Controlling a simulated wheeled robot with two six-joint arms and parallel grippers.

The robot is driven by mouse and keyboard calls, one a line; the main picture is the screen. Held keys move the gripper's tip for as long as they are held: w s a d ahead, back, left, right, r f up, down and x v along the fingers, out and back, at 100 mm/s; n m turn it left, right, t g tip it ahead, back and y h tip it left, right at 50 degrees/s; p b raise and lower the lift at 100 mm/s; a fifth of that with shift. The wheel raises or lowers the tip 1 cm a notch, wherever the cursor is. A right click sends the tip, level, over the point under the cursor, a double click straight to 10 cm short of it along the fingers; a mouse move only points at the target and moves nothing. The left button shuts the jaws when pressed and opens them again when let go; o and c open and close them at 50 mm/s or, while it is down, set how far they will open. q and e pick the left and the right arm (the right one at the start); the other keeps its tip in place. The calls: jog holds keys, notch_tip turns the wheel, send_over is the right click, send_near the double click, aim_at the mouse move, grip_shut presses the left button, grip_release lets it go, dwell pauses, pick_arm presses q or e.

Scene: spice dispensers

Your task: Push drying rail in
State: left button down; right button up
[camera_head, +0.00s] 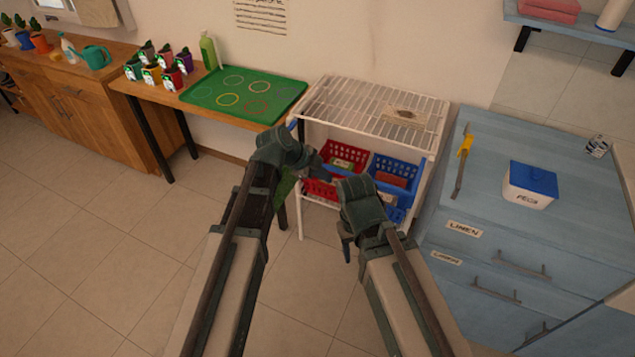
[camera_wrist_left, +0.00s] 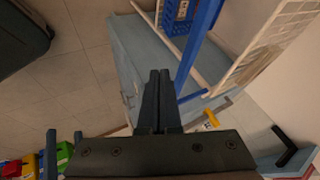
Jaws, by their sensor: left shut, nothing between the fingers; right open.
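A blue bar (camera_wrist_left: 199,48), which looks like the drying rail, runs slantwise just right of my fingertips in the left wrist view. It lies along the white wire rack (camera_head: 370,104); in the head view a short blue piece (camera_head: 292,124) shows at the rack's front left corner. My left gripper (camera_head: 314,163) is shut and empty in front of the rack; its fingers also show in the left wrist view (camera_wrist_left: 159,78). I cannot tell whether they touch the bar. My right gripper (camera_head: 345,240) is open and empty, lower and to the right, in front of the rack; its fingertips are hard to make out.
Red (camera_head: 346,152) and blue (camera_head: 396,168) baskets sit inside the rack. A blue cabinet (camera_head: 470,205) with drawers stands close on the right. A wooden table (camera_head: 150,90) with a green tray (camera_head: 215,99) stands on the left. The tiled floor in front is clear.

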pick_arm(q)
jog(key=shift+w+d, duration=0.3)
jog(key=shift+w, duration=0.55)
